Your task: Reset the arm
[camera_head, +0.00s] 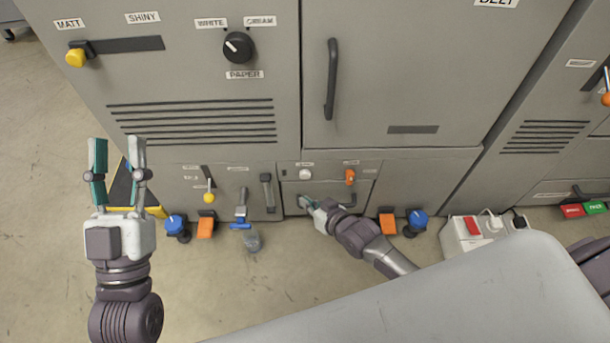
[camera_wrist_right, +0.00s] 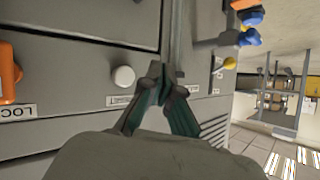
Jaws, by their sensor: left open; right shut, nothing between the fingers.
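My left gripper (camera_head: 117,172) is raised at the left in the head view, its two teal-lined fingers spread apart and empty. My right arm reaches low to the machine's lower front, and my right gripper (camera_head: 303,202) is by the small drawer panel (camera_head: 322,188). In the right wrist view the right gripper's fingers (camera_wrist_right: 158,85) meet at their tips with nothing between them. A white round knob (camera_wrist_right: 123,76) is just left of the fingertips there. I cannot tell whether the fingertips touch the panel.
The grey machine has a black dial (camera_head: 238,47), a yellow slider knob (camera_head: 75,57) and a door handle (camera_head: 331,80). Blue knobs (camera_head: 176,224) and orange pedals (camera_head: 206,226) stick out low. A white box with a red switch (camera_head: 472,228) stands right. Floor at the left is clear.

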